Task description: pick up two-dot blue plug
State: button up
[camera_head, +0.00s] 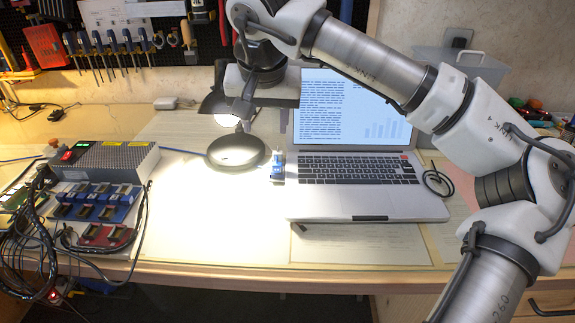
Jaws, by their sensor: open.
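A small blue plug (277,166) with a pale part stands on the lit desk, between the lamp base and the laptop's left edge. Any dots on it are too small to make out. Several blue plug-like parts (98,201) also sit in a dock at the left. My gripper (264,116) hangs at the end of my arm, above and slightly left of the plug by the laptop. It is open and apart from the plug. Its fingers are partly mixed with the dark lamp in the picture.
A black desk lamp (236,151) stands close left of the plug. An open laptop (365,203) is close on its right. A grey powered box (112,159), a red socket part (104,236) and cables crowd the left. The bright desk front is clear.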

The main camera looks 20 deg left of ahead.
jog(key=w+d+f, duration=0.1)
jog(key=w, duration=0.1)
jog(key=b, duration=0.1)
send_near(277, 164)
notch_tip(277, 164, down, 2)
jog(key=shift+w+b+x, duration=0.15)
jog(key=shift+b+x, duration=0.05)
jog(key=shift+x, duration=1.5)
jog(key=shift+w+b+x, duration=0.15)
jog(key=shift+b+x, duration=0.05)
jog(key=shift+x, duration=1.5)
jog(key=shift+a+r, duration=0.15)
jog(key=shift+a, duration=0.05)
grip_shut()
